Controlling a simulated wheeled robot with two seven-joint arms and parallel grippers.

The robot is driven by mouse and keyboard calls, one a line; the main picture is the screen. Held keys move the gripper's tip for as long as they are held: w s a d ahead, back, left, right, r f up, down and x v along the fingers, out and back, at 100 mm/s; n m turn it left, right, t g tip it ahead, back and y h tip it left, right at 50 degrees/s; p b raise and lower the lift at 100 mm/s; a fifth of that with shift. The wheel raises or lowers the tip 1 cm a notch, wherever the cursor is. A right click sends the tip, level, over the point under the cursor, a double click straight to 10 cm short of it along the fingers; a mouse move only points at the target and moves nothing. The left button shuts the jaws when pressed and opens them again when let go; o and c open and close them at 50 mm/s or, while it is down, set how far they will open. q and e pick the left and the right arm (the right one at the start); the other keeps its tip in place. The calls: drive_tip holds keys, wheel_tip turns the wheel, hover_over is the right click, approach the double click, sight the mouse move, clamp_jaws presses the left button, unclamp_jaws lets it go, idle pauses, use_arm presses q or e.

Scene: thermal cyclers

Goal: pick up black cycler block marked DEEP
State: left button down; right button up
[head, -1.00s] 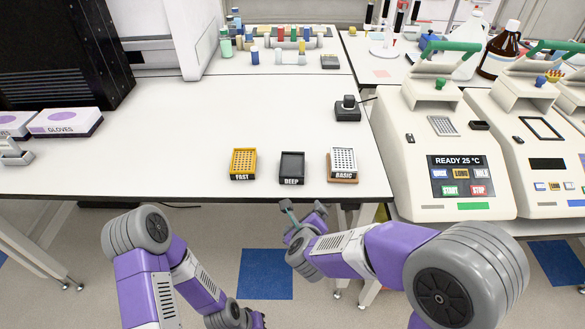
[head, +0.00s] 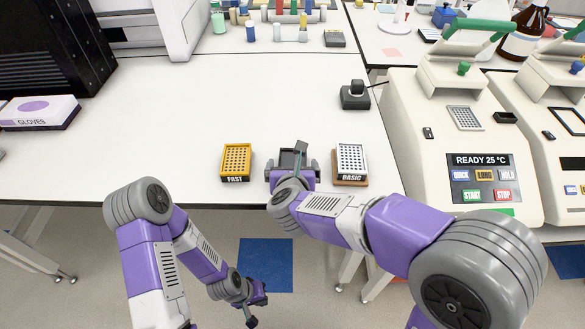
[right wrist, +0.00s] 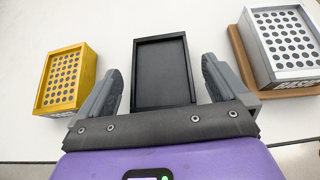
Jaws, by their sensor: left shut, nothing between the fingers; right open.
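The black cycler block (head: 291,158) sits on the white table between the yellow FAST block (head: 236,160) and the BASIC block (head: 351,160). My right gripper (head: 293,168) is open at its near side and partly covers it, label included. In the right wrist view the black block (right wrist: 163,72) lies ahead of the open right gripper (right wrist: 160,78), between the lines of the two fingers, with a gap on each side. The gripper's bar hides its near edge. My left gripper (head: 251,318) is shut and empty, low over the floor, away from the table.
The yellow block (right wrist: 68,80) stands left of the fingers and the silver-white BASIC block (right wrist: 283,45), on a brown base, close to the right finger. A black device (head: 355,97) stands behind. The cycler (head: 470,150) is at right. The table's middle is clear.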

sight(293, 162)
drive_tip(key=shift+b+x, duration=0.3)
drive_tip(key=shift+x, duration=1.3)
drive_tip(key=shift+s, duration=0.1)
drive_tip(key=shift+c, duration=0.5)
drive_tip(key=shift+r, duration=0.1)
drive_tip(key=c, duration=1.3)
